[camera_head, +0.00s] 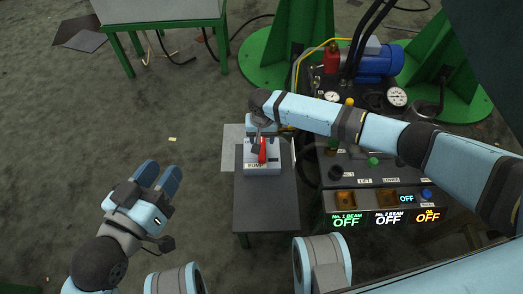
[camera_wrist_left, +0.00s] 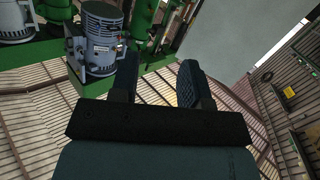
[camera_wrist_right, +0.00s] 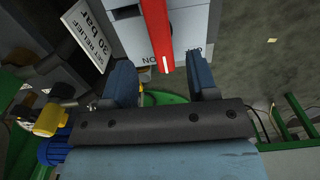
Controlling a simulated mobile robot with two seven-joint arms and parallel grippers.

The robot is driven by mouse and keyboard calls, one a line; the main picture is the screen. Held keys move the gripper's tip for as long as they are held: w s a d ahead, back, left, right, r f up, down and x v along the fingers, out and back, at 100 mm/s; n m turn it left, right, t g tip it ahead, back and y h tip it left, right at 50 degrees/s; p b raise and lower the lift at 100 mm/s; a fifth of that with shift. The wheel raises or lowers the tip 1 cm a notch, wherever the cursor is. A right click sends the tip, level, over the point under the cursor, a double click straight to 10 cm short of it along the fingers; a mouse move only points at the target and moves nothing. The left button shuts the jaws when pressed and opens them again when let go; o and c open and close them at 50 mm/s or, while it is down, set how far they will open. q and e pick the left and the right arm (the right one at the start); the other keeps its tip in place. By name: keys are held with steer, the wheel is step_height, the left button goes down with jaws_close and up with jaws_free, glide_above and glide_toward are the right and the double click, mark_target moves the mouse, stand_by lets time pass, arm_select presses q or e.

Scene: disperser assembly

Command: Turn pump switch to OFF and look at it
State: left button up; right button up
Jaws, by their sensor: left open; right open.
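The pump switch is a light grey box (camera_head: 263,168) labelled PUMP, on a small dark table. Its red lever (camera_head: 262,150) shows on the box's front. In the right wrist view the lever (camera_wrist_right: 157,35) hangs down the picture, its end between the fingertips; I cannot tell if they touch it. Lettering on the box face is partly hidden. My right gripper (camera_wrist_right: 159,68) is open at the switch; in the head view its arm partly covers the box top. My left gripper (camera_head: 173,178) is open and empty, left of the table, away from the switch.
The dark table (camera_head: 266,211) has a bare front part. To its right stands a control console with lit OFF displays (camera_head: 388,218), gauges (camera_head: 397,96) and a blue motor (camera_head: 379,64). A green-legged table (camera_head: 160,14) stands at the back. Floor at left is mostly clear.

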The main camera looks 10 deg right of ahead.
mark_target(262, 148)
step_height(262, 148, down, 6)
steer(key=shift+r+b, duration=0.1)
steer(key=shift+b, duration=1.05)
arm_select(q)
steer(key=shift+w+a+m+t, duration=0.45)
steer(key=shift+w+m+t, duration=0.15)
steer(key=shift+w+m, duration=0.25)
steer(key=shift+s, duration=0.1)
